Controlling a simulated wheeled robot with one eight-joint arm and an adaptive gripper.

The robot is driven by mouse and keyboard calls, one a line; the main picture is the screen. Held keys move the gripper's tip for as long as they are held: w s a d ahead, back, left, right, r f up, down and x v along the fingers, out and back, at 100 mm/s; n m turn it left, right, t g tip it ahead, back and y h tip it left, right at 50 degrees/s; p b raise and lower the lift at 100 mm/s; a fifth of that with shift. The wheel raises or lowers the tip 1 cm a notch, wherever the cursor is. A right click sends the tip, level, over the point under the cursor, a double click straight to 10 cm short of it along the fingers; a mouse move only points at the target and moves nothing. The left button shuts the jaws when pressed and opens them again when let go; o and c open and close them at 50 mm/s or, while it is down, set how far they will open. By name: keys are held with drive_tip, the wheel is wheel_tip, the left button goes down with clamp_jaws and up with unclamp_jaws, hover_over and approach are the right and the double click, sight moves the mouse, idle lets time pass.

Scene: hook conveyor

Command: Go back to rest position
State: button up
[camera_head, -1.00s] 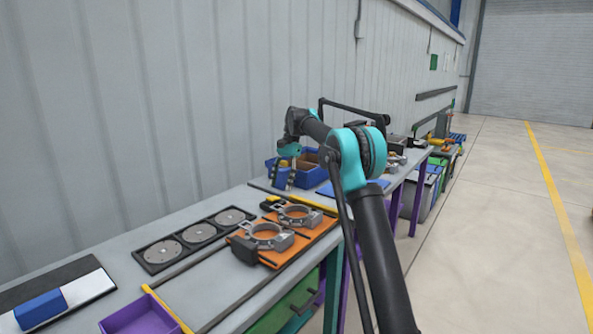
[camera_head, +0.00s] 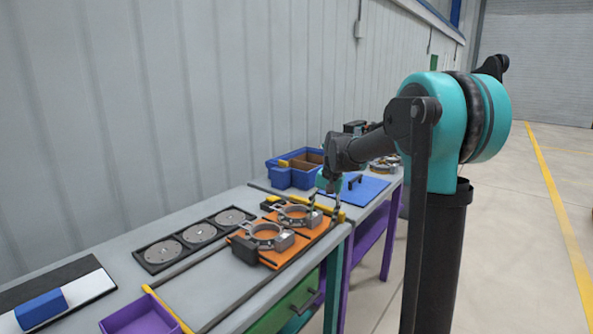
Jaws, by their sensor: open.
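My gripper (camera_head: 323,203) hangs at the end of my black and teal arm, pointing down. It is open, and I see nothing between its fingers. It is small in view, at the right edge of the orange plate (camera_head: 322,228). Two grey ring-shaped clamp fixtures stand on that plate, the near one (camera_head: 264,236) and the far one (camera_head: 297,215). Whether the fingertips touch anything there, I cannot tell.
The long grey bench (camera_head: 222,285) runs along the wall. It holds a black tray with three discs (camera_head: 199,233), a blue block (camera_head: 41,309) and a purple bin (camera_head: 138,318). Beyond are a blue bin (camera_head: 281,177) and a blue mat (camera_head: 366,188). The floor (camera_head: 535,240) at right is clear.

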drive_tip(key=s+d+f+n+t, duration=0.1)
drive_tip(key=s+d+f, duration=0.2)
drive_tip(key=s, duration=0.6)
drive_tip(key=s+d+f+n+t+h, duration=0.1)
drive_tip(key=s+d+f, duration=0.3)
drive_tip(key=s+f, duration=0.3)
drive_tip(key=s+d+f+n+t+h, duration=0.1)
drive_tip(key=s+f, duration=0.4)
drive_tip(key=s, duration=0.6)
drive_tip(key=d+n, duration=0.1)
drive_tip(key=d, duration=0.1)
drive_tip(key=shift+d+t, duration=0.35)
drive_tip(key=shift+t, duration=0.05)
